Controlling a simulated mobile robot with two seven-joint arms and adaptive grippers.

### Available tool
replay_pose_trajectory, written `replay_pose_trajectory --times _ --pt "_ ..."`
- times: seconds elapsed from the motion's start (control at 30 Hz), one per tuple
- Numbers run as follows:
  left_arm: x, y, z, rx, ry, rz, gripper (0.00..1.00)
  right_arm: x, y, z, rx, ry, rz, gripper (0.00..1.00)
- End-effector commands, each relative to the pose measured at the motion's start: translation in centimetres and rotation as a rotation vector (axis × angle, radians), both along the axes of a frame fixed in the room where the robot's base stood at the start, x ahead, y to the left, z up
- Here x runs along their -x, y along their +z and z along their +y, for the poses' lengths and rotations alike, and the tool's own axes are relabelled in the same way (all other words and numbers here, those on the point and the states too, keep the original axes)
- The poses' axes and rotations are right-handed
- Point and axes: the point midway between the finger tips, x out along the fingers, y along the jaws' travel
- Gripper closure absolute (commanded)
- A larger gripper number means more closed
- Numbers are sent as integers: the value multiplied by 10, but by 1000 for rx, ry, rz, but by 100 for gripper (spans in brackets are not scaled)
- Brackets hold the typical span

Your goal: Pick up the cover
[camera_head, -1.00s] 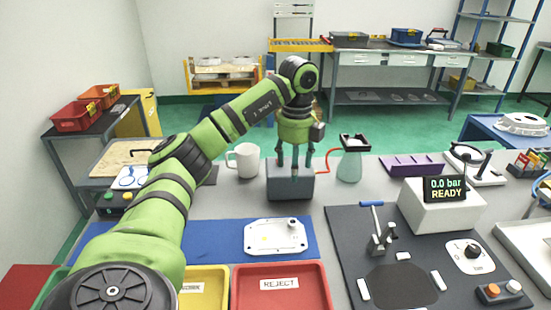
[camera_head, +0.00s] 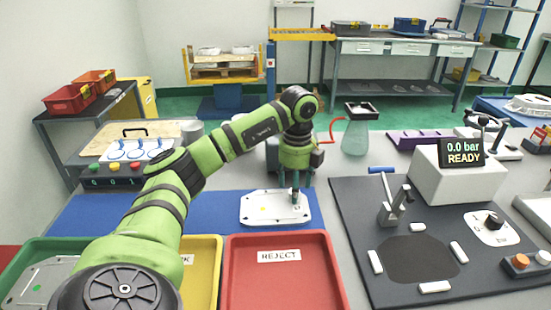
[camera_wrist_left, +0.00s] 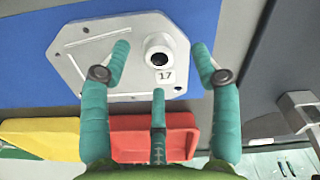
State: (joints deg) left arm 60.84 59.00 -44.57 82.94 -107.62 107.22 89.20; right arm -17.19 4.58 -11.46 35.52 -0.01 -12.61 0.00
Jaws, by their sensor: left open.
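The cover (camera_head: 262,208) is a flat, pale metal plate lying on the blue mat (camera_head: 90,214). In the left wrist view the cover (camera_wrist_left: 92,52) shows a raised round boss with a dark hole (camera_wrist_left: 159,57) and a label "17". My left gripper (camera_head: 296,192) points down over the cover's right end. In the left wrist view my left gripper (camera_wrist_left: 160,62) is open, its fingers spread around the boss with gaps on each side. I cannot tell how far the fingertips are above the plate. My right gripper is not in view.
The red REJECT tray (camera_head: 233,270), a yellow tray (camera_head: 215,250) and a green tray (camera_head: 20,252) holding a casting stand in front of the mat. A dark board (camera_head: 345,195) with a blue-handled clamp (camera_head: 386,205) lies to the right. A grey box stands partly hidden behind my gripper.

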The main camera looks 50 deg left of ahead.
Motion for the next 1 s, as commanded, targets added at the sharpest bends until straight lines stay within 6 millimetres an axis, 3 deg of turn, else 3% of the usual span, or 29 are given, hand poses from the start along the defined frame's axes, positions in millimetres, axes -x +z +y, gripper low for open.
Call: replay_pose_trajectory --times 0.13,0.4,0.43,0.57,1.0 --pt "1 -17 1 -1 1 2 37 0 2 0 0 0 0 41" --pt "0 -20 1 -1 1 -1 37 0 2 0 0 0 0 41" --pt "0 -20 1 -1 1 -1 45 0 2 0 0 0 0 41" --pt "0 -20 1 -1 1 -1 97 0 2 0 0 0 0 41" --pt "0 -18 1 -1 0 -1 100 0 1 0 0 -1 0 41"
